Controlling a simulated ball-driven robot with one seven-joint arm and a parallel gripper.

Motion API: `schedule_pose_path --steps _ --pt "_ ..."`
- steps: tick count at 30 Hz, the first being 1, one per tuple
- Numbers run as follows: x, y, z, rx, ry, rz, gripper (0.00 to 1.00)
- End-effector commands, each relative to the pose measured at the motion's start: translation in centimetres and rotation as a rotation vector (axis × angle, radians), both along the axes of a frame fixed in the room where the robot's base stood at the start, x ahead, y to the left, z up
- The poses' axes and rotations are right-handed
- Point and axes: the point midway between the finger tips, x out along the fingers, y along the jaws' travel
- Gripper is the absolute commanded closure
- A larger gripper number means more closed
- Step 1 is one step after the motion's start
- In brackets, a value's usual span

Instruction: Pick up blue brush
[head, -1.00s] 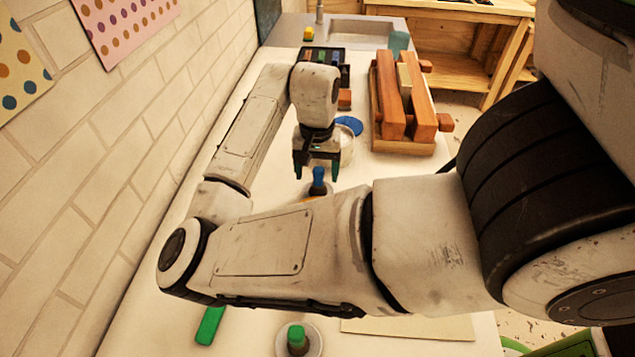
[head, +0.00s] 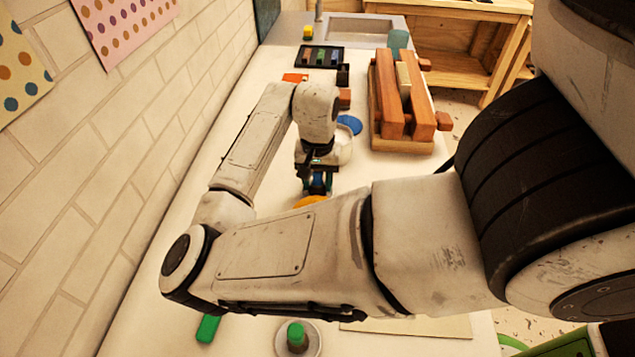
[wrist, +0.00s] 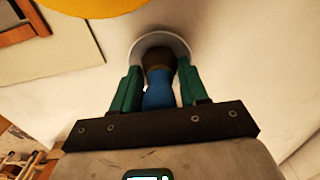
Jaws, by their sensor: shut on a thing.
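The blue brush (wrist: 158,88) stands between the two green fingers of my gripper (wrist: 160,90) in the wrist view. The fingers are shut on its blue part, and a dark brown part lies beyond it over a pale round dish (wrist: 150,42). I cannot tell whether the brush touches the dish. In the head view my gripper (head: 318,183) points down over the white table, with a bit of blue between its fingers. My arm hides most of the brush and dish there.
An orange disc (head: 311,202) lies close by the gripper. A green-topped piece (head: 296,335) stands on a round dish in front, with a green block (head: 208,327) to its left. A wooden press (head: 403,100) stands at the back right. The brick wall (head: 110,150) borders the left.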

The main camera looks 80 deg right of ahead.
Motion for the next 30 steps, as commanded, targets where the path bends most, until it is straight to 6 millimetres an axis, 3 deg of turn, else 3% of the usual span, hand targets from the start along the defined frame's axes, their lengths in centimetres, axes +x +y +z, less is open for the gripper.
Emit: schedule_pose_path --steps 5,14,30 --pt "0.0 0.0 0.0 0.000 0.000 0.000 0.86" --pt "0.0 0.0 0.5 -0.001 0.000 0.000 0.87" --pt "0.0 -0.1 9.1 -0.001 -0.001 -0.001 0.87"
